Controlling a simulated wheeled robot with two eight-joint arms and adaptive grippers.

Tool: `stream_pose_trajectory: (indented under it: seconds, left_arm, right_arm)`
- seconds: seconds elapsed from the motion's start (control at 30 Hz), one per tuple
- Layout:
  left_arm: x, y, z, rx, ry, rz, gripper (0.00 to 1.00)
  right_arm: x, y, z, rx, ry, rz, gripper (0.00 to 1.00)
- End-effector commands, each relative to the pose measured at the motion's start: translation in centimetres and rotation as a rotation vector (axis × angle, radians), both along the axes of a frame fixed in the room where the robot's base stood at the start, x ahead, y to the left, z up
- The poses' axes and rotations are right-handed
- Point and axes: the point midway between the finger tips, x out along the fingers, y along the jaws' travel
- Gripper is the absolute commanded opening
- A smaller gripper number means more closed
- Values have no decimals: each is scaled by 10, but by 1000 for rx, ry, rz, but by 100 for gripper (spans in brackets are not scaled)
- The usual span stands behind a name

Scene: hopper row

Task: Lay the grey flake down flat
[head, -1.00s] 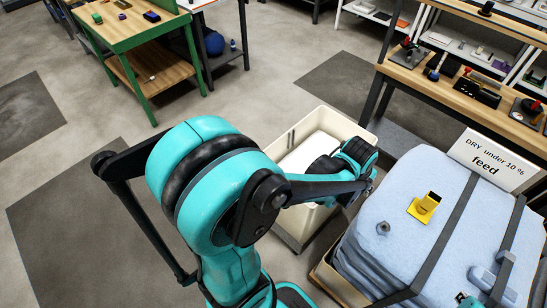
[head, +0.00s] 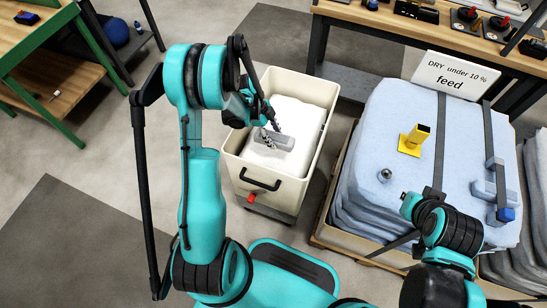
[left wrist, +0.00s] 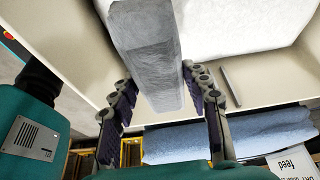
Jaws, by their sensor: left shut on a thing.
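The grey flake (head: 276,141) is a long, thick, rough grey block. My left gripper (head: 268,128) is shut on it and holds it over the cream bin (head: 254,165), above white material (head: 300,116). I cannot tell whether the flake touches the white material. In the left wrist view the flake (left wrist: 148,50) runs between the two dark fingers of the gripper (left wrist: 158,88), its far end over the bin. My right arm is at the lower right of the head view, beside the blue stack; its fingers are not clear.
A wooden bench (head: 380,22) is behind. Grey floor is open to the left.

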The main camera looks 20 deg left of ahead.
Motion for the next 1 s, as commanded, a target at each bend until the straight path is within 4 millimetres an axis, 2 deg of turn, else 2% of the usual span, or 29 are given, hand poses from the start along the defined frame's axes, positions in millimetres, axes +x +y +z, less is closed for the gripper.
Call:
stream_pose_trajectory:
  seconds: [0.17,0.33,0.7,1.0]
  left_arm:
    - [0,2,-25,1,0,-38,17]
    - [0,1,-59,1,-1,-35,17]
    - [0,1,-104,1,-1,-34,17]
    - [0,1,-104,2,-1,-33,17]
  right_arm:
    - [0,0,-11,0,0,0,0]
    - [0,0,-26,0,0,0,0]
    - [0,0,-46,0,0,0,0]
    - [0,0,-44,0,0,0,0]
